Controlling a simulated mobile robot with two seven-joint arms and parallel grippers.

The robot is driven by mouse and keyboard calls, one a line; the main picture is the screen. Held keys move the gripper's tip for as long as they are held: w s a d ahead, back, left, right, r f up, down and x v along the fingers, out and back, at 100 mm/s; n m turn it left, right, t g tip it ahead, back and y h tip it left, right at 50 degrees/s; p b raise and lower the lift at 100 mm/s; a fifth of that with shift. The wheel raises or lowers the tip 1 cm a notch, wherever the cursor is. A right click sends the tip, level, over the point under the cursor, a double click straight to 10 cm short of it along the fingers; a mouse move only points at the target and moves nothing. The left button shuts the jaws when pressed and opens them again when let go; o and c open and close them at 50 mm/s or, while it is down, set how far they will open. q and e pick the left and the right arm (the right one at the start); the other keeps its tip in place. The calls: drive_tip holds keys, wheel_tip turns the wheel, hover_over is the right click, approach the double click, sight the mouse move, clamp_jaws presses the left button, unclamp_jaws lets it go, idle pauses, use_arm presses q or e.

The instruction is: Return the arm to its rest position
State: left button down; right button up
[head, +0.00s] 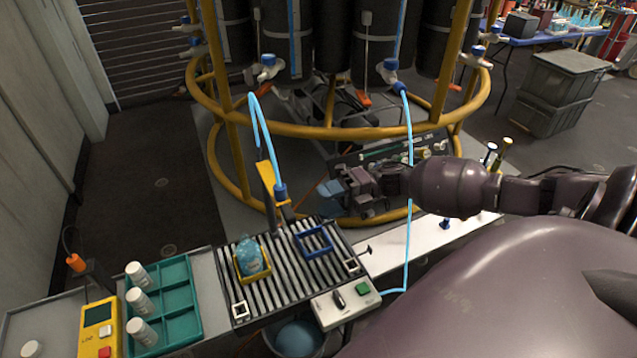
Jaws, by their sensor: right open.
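My right arm comes in from the right edge. Its gripper (345,190) is open and points left, in front of the yellow ring frame and above the far side of the slatted rack. I see nothing held between its fingers, though the dark background makes them hard to make out. My left gripper is not in view.
The slatted rack (283,290) bears a light-blue bottle (249,256) in a yellow holder and an empty blue holder (327,246). A teal tray (184,300) with white bottles stands left. The yellow ring frame (325,133) rises behind; a blue hose (410,210) hangs by the gripper.

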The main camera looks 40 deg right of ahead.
idle(0.5)
drive_tip(key=s+a+f+m+t+h, duration=0.3)
drive_tip(key=a+f+m+t+h, duration=0.6)
drive_tip(key=m, duration=0.6)
drive_tip(key=s+f+m+g+h, duration=0.3)
drive_tip(key=s+f+m+h, duration=0.5)
drive_tip(key=s+m, duration=0.5)
drive_tip(key=m, duration=0.3)
drive_tip(key=shift+m, duration=0.4)
drive_tip(key=shift+f, duration=0.1)
